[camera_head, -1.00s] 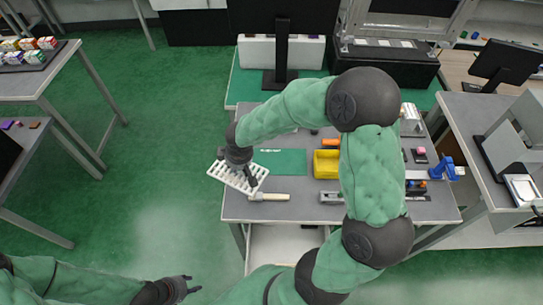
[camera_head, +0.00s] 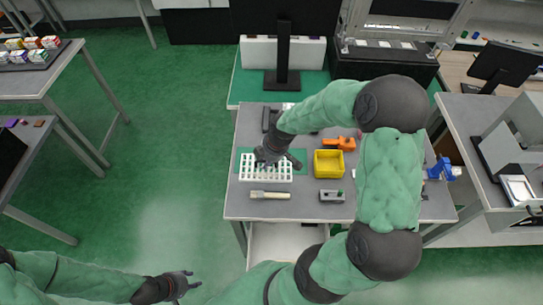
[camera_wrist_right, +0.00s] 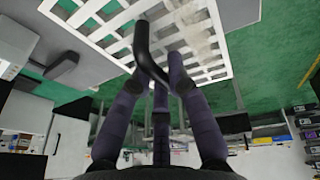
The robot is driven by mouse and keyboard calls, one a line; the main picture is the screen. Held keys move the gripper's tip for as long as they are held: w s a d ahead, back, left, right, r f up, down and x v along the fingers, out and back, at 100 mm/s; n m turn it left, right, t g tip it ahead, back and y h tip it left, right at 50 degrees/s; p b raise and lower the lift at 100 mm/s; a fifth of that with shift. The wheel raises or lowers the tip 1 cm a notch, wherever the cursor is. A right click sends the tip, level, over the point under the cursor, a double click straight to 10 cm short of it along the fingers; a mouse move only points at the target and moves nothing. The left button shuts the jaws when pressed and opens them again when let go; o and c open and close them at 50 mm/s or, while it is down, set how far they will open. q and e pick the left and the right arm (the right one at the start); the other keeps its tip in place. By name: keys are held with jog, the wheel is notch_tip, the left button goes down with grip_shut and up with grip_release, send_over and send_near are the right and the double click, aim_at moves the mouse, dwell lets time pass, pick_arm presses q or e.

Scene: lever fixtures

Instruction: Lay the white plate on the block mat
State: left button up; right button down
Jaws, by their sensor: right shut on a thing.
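The white plate (camera_head: 262,176) is a slotted grid, seen in the head view at the left part of the table. It lies over the green block mat (camera_head: 300,154), whose edges show behind and beside it; I cannot tell whether it touches the mat. My left gripper (camera_head: 192,280) is open and empty over the floor, away from the table.
A yellow bin (camera_head: 329,164) stands right of the mat. A pale-handled tool (camera_head: 270,195) lies in front of the plate and a grey fixture (camera_head: 331,196) lies right of it. An orange part (camera_head: 339,143) and a black monitor stand (camera_head: 283,78) are behind. My right arm hides the table's right part.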

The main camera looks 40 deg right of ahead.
jog(key=w+d+f+b, duration=0.1)
jog(key=w+d+f, duration=0.2)
jog(key=d+f, duration=0.1)
jog(key=w+d+f+b, duration=0.1)
jog(key=w+d+f, duration=0.3)
jog(key=shift+w+b, duration=0.2)
jog(key=shift+b, duration=0.1)
jog(key=shift+w+d+f, duration=0.15)
jog(key=shift+f, duration=0.1)
jog(key=shift+w+d+f+b, duration=0.1)
jog(key=shift+f+b, duration=0.25)
jog(key=shift+f, duration=0.55)
jog(key=shift+w+d+f+b, duration=0.1)
jog(key=shift+f+b, duration=0.2)
jog(key=shift+f, duration=0.55)
jog(key=shift+f, duration=0.2)
jog(key=c, duration=1.2)
grip_release()
